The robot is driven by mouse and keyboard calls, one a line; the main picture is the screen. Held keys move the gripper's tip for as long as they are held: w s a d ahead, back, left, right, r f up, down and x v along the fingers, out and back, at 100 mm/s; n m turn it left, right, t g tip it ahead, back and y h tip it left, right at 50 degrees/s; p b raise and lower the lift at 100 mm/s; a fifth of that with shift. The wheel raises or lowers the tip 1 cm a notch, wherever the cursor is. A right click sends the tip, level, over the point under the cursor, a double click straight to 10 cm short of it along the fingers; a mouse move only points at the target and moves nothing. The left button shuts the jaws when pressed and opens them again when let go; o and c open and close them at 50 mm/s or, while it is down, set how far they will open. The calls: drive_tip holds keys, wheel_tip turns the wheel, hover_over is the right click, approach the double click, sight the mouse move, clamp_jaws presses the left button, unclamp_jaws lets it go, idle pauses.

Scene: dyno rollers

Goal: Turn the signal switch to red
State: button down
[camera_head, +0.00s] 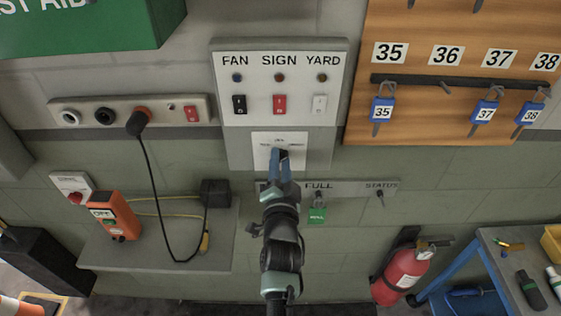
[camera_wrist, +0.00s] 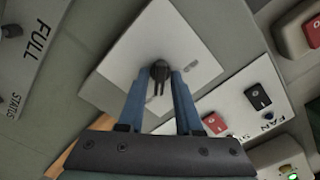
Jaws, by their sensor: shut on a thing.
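The signal switch is a small dark knob (camera_wrist: 159,70) on a white plate (camera_head: 263,160) below the labelled switch panel. Small lettering on the plate is too small to read. My gripper (camera_head: 281,156) reaches up to the plate from below in the head view, and its blue fingers hide most of the knob there. In the wrist view my gripper (camera_wrist: 159,79) has one finger on each side of the knob and is shut on it. The way the knob points cannot be told for certain.
Above is the FAN, SIGN and YARD panel (camera_head: 330,60) with black, red and white rockers. A FULL and STATUS strip (camera_head: 349,188) is just right of my gripper, with a green tag (camera_head: 317,214) below. A shelf (camera_head: 105,251) is left, a fire extinguisher (camera_head: 402,272) lower right.

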drive_tip(key=shift+f+n, duration=0.1)
drive_tip(key=shift+n, duration=0.2)
drive_tip(key=n+b, duration=0.7)
drive_tip(key=n, duration=1.2)
drive_tip(key=shift+a, duration=0.15)
drive_tip(key=shift+n, duration=0.3)
drive_tip(key=c, duration=0.9)
unclamp_jaws()
drive_tip(key=shift+s, duration=0.1)
